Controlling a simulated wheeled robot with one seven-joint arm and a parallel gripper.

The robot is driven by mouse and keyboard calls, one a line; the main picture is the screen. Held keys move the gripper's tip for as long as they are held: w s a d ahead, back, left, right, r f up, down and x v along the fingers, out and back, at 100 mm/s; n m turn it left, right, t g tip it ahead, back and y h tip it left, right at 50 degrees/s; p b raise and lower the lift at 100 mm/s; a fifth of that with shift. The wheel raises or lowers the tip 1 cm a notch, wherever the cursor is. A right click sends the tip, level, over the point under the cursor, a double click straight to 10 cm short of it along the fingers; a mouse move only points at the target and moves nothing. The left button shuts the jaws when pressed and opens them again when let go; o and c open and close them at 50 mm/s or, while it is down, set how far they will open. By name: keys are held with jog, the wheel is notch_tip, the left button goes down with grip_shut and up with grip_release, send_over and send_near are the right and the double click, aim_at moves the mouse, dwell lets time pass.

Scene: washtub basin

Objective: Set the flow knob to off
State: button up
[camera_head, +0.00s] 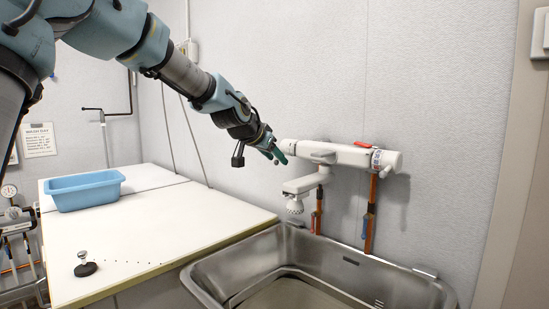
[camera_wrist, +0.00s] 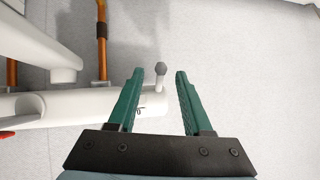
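A white wall tap (camera_head: 340,154) runs along the wall above the basin. The flow knob seems to be at its left end, with a thin white lever and a grey tip (camera_wrist: 161,68) showing in the wrist view. My gripper (camera_head: 281,157) is at that left end, its green fingers close to the tap. In the wrist view my gripper (camera_wrist: 159,74) is open, with the lever and its grey tip appearing between the fingers. The left finger overlaps the tap body (camera_wrist: 60,104) in that view. I cannot tell whether either finger touches the lever.
The steel basin (camera_head: 208,280) lies below the spout (camera_head: 303,184). Copper pipes (camera_head: 370,215) run below the tap. A pale counter (camera_head: 165,225) at left bears a blue tub (camera_head: 85,190) and a small black-based stopper (camera_head: 85,268). The wall stands close behind the tap.

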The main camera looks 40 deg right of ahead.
jog(key=shift+a, duration=0.1)
jog(key=b+v, duration=0.1)
jog(key=v, duration=0.9)
jog(key=shift+s+a+r, duration=0.15)
jog(key=shift+r, duration=0.05)
dwell(0.7)
jog(key=w+a+f+n+y+p, duration=0.1)
jog(key=w+a+f+n+y, duration=0.15)
jog(key=a+f, duration=0.7)
jog(key=w+a+f+n+y+p, duration=0.15)
jog(key=a+f+n+y, duration=0.35)
jog(key=a, duration=0.8)
jog(key=s+a+f+n+g+y+p, duration=0.1)
jog(key=s+a+f+n, duration=0.2)
jog(key=a, duration=0.7)
jog(key=s+a+f+n+g+y, duration=0.1)
jog(key=s+a+f+n, duration=0.2)
jog(key=s+a+f, duration=0.3)
jog(key=s+a, duration=0.2)
jog(key=a, duration=0.3)
jog(key=shift+a+g+p, duration=0.2)
jog(key=shift+g+p, duration=0.2)
